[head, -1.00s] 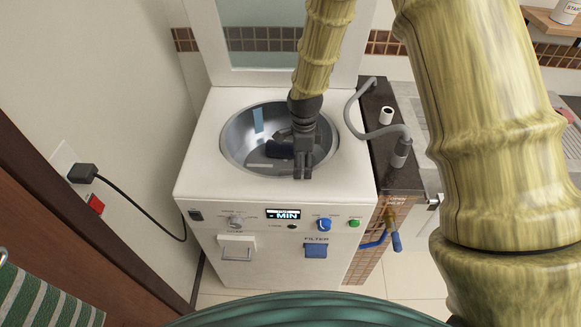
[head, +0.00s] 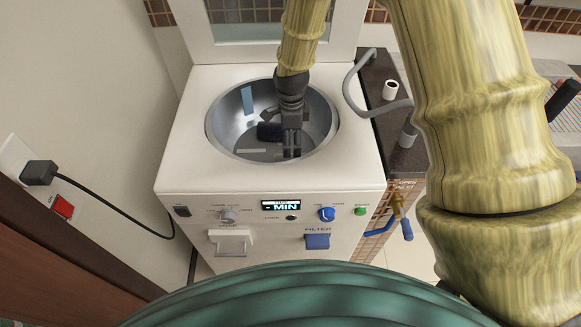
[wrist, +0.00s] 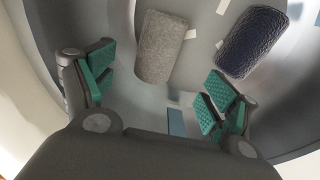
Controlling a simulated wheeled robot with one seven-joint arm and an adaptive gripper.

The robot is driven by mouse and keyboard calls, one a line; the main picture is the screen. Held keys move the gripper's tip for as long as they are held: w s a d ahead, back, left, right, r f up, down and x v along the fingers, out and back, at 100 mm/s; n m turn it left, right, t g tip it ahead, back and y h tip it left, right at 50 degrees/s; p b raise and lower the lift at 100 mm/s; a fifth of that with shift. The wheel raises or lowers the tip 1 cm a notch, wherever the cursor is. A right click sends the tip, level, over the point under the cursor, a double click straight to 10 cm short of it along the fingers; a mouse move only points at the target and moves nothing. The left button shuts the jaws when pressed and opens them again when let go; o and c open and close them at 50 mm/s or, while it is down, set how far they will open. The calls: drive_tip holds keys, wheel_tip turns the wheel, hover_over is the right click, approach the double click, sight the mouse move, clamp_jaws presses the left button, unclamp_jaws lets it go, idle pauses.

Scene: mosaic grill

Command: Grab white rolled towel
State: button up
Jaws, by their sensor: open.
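A pale grey-white rolled towel (wrist: 162,47) lies in the metal basin of a white machine in the wrist view. A dark navy roll (wrist: 250,42) lies to its right; in the head view the dark roll (head: 268,131) shows left of my gripper. My gripper (head: 291,150) is down inside the basin in the head view. In the wrist view my gripper (wrist: 156,84) is open, with green pads on either side and nothing between them. The pale roll lies beyond the gap between the fingers, apart from them. In the head view I cannot make out the pale roll.
The round metal basin (head: 222,125) has a wall and rim around my gripper. The white machine (head: 180,160) has knobs and a display in front. A grey hose (head: 352,85) and a dark counter (head: 408,160) stand to the right.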

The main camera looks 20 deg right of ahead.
sight(292, 157)
drive_tip(key=shift+s+f, duration=0.2)
drive_tip(key=shift+f, duration=0.55)
wheel_tip(292, 157, down, 3)
drive_tip(key=shift+w+f+p, duration=0.1)
drive_tip(key=shift+p, duration=0.2)
drive_tip(key=shift+f+p, duration=1.2)
drive_tip(key=shift+f, duration=2.3)
drive_tip(key=c, duration=1.1)
